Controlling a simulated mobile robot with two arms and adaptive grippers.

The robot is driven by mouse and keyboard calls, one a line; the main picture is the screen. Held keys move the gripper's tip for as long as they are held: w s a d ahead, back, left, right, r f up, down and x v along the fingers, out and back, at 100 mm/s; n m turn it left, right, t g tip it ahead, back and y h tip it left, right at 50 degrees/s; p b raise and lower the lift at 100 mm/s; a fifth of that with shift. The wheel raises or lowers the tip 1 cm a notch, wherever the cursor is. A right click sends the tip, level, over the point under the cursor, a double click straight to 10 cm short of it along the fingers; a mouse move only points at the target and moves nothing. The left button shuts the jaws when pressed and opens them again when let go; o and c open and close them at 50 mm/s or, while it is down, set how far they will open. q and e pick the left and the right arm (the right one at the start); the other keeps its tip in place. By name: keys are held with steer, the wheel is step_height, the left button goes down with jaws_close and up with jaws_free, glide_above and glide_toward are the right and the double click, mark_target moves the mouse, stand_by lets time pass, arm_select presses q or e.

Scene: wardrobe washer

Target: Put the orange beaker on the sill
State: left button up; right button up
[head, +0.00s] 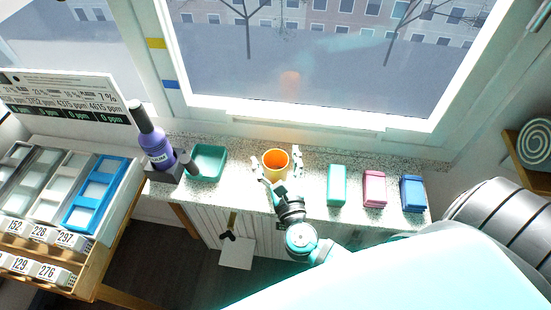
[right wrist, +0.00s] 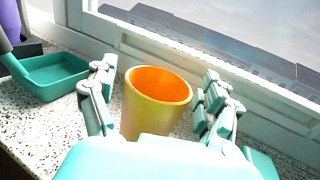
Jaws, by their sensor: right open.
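The orange beaker (head: 275,163) stands upright on the speckled sill (head: 318,162) below the window. It also shows in the right wrist view (right wrist: 154,104), with its open mouth facing up. My right gripper (head: 277,172) is open, with one finger on each side of the beaker. In the right wrist view the right gripper (right wrist: 158,108) has small visible gaps between its fingers and the beaker's wall. The beaker's lower front is partly hidden by my gripper. My left gripper is not in view.
A green tray (head: 209,162) and a purple bottle (head: 155,140) stand left of the beaker. Green (head: 336,186), pink (head: 374,188) and blue (head: 412,194) boxes stand right of it. The window frame (head: 290,108) is close behind. A rack with slides (head: 95,195) is at the far left.

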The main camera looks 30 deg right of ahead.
steer(key=b+v, duration=0.3)
steer(key=v, duration=0.8)
steer(key=shift+s+b, duration=0.4)
